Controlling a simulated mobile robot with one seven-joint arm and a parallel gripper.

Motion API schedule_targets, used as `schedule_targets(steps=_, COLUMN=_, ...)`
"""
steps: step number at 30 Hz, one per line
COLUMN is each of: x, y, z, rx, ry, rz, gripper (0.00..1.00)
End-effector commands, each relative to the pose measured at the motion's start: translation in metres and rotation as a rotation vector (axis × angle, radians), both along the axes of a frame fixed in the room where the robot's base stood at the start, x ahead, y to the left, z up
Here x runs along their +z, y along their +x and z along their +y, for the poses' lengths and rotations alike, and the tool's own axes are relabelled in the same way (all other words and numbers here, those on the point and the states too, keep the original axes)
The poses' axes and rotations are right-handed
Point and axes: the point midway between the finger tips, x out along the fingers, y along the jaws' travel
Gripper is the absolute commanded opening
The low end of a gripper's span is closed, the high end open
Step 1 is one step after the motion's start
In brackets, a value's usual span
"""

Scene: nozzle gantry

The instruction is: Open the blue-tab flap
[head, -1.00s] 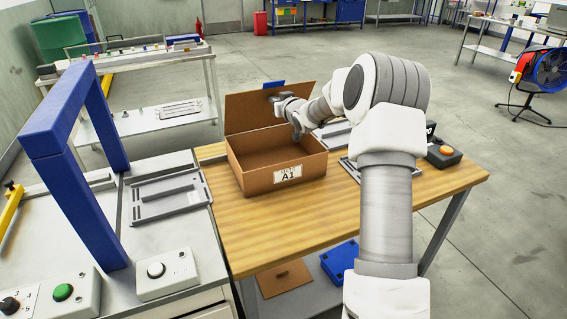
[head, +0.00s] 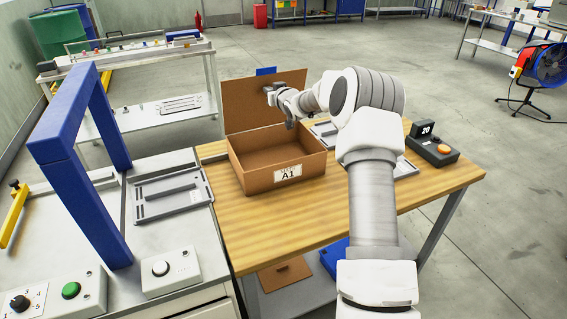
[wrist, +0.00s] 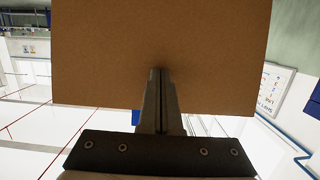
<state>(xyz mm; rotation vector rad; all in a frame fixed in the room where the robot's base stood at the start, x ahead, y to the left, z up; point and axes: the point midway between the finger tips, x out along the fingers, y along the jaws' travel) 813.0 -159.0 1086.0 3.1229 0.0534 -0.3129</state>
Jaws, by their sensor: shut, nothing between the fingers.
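The brown cardboard box marked A1 (head: 272,175) sits on the wooden bench, its inside exposed and apparently empty. Its rear flap (head: 243,105) stands up along the back edge, near upright, with the blue tab (head: 266,71) above its top edge. My gripper (head: 269,90) is over the box in front of the flap's inner face. In the wrist view, my shut, empty gripper (wrist: 160,75) points at the plain brown flap (wrist: 160,40), its tips at or very near the board; contact cannot be told for sure.
A grey tray (head: 170,192) and a blue gantry frame (head: 110,165) stand to the left. A black device with an orange button (head: 442,149) sits on the right of the wooden bench (head: 305,225). The bench front is clear.

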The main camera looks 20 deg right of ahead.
Motion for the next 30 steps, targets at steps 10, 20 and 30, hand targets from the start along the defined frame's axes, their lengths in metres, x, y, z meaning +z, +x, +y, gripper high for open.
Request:
schedule_targets(steps=10, x=0.002, y=0.011, z=0.001, rx=0.001, ry=0.000, rz=0.000, gripper=0.00)
schedule_targets(steps=20, x=0.002, y=0.034, z=0.001, rx=0.001, ry=-0.001, rz=0.001, gripper=0.00)
schedule_targets(steps=30, x=0.000, y=0.055, z=0.002, rx=0.001, ry=0.000, rz=0.001, gripper=0.00)
